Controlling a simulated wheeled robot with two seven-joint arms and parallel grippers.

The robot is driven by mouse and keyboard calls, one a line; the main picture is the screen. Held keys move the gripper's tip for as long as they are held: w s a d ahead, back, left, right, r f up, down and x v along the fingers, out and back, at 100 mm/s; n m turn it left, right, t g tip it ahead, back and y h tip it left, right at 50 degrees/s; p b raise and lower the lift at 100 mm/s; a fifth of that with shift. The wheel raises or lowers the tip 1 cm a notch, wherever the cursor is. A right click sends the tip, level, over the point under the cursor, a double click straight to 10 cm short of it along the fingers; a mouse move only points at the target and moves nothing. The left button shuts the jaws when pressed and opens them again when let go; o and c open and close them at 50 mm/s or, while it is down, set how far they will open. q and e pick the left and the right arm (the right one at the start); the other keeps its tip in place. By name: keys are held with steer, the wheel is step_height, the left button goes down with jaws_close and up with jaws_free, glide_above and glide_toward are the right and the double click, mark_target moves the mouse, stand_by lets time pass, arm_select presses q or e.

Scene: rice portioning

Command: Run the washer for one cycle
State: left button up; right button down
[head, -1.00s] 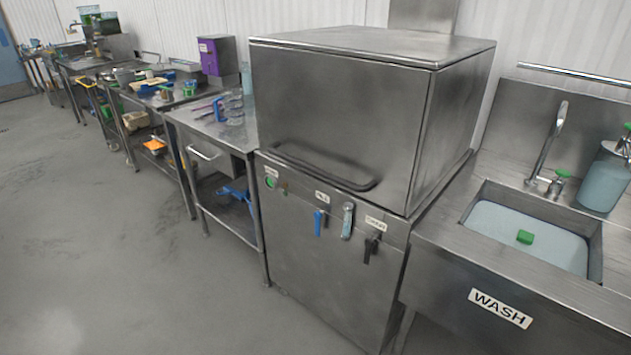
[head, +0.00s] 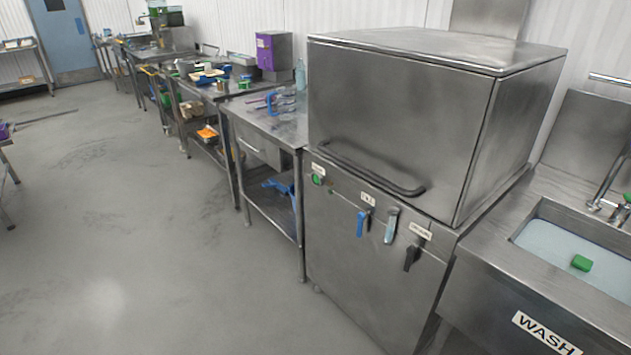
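The washer (head: 400,130) is a steel box-shaped machine in the middle right of the head view. Its hood looks down and closed, with a long bar handle (head: 370,172) across the lower front. On the front panel below are a green button (head: 318,180) at the left, a blue lever (head: 362,222), a pale blue-grey lever (head: 391,226) and a black lever (head: 411,257), with small labels above them too small to read. The inside of the washer is hidden. Neither of my grippers is in view.
Right of the washer stands a steel sink (head: 522,292) labelled WASH, holding water and a green block (head: 581,263). Left of it is a steel table (head: 262,125) with blue and purple items, then more tables along the wall. The grey floor (head: 130,230) in front is clear.

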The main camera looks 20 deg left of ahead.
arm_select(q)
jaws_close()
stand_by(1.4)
